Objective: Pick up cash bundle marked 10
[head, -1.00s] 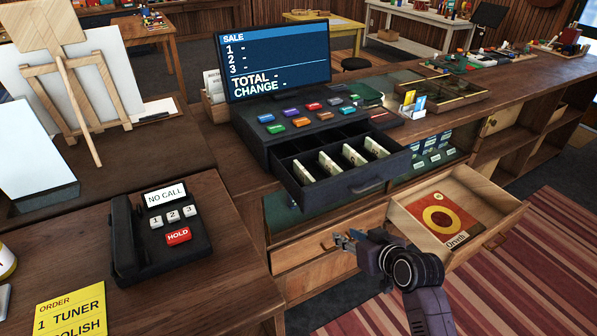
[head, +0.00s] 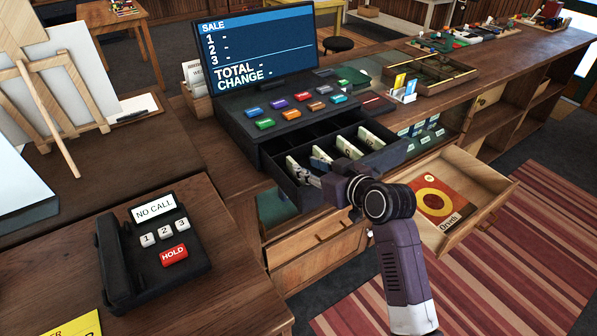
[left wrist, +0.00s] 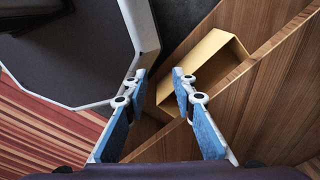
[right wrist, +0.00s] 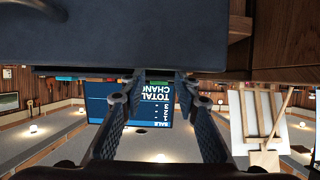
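Several upright cash bundles stand in a row in the open black cash drawer (head: 378,166): a leftmost one (head: 296,167), a second (head: 320,158), a third (head: 348,147) and a rightmost one (head: 371,138). Their markings are too small to read, so I cannot tell which is the 10. My right gripper (head: 309,180) is at the drawer's front left, close to the leftmost bundle in the picture. In the right wrist view its fingers (right wrist: 152,88) are apart with nothing between them. My left gripper (left wrist: 157,74) is open and empty, away from the drawer.
The register screen (head: 258,48) and coloured keys stand behind the drawer. Below, an open wooden drawer (head: 480,178) holds a red-and-yellow packet (head: 440,200). A phone (head: 150,245) sits at left. The left wrist view shows a tan bin (left wrist: 200,70) in wooden shelving.

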